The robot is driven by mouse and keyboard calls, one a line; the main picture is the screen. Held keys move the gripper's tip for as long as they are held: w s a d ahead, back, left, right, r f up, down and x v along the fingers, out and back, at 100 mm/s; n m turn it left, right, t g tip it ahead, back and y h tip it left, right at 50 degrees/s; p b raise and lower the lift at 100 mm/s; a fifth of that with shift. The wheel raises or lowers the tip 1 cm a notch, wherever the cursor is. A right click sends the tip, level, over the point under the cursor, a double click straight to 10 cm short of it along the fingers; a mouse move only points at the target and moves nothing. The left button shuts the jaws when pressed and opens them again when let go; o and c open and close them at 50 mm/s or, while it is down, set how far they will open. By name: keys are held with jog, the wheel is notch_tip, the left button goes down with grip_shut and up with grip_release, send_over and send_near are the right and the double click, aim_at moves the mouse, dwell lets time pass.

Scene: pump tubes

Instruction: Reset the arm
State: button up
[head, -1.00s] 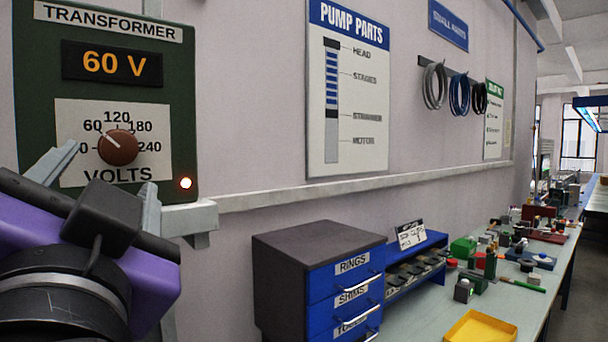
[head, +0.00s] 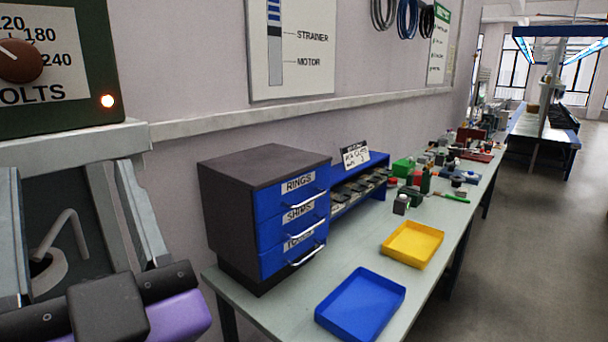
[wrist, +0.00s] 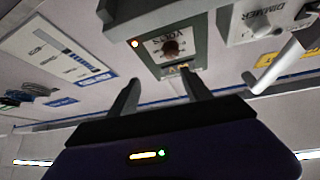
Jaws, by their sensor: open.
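My gripper (head: 82,225) is at the lower left of the head view, below the transformer, with its two grey fingers spread apart and nothing between them. In the wrist view my gripper (wrist: 160,95) also shows open and empty, its fingers pointing toward the wall and apart from the transformer (wrist: 150,35). The green transformer (head: 95,75) is cut off at the top left of the head view; its brown knob (head: 18,60) and lit orange lamp show. Its readout is out of the head view.
A drawer cabinet (head: 240,180) stands on the bench (head: 270,310), right of my gripper. A blue tray (head: 360,303) and a yellow tray (head: 412,244) lie on the bench. Several small parts lie farther along. A wall ledge (head: 270,115) runs rightward. Open floor (head: 540,260) lies at right.

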jog(key=s+d+f+h, duration=0.2)
jog(key=d+f+h, duration=0.1)
jog(key=d+f, duration=0.95)
jog(key=s+d+f+h, duration=0.2)
jog(key=d+f+h, duration=0.2)
jog(key=d+f, duration=0.8)
jog(key=s+d+f+m+g+h, duration=0.2)
jog(key=s+d+f+h, duration=0.2)
jog(key=s+d+f, duration=0.2)
jog(key=s+d+f+m+g+h, duration=0.2)
jog(key=s+d+f, duration=0.4)
jog(key=s+f, duration=0.5)
jog(key=s+m+h, duration=0.1)
jog(key=h, duration=0.1)
jog(key=shift+s+d+f+m+g+h, duration=0.2)
jog(key=shift+s+d+m+g+h, duration=0.1)
jog(key=shift+h, duration=0.1)
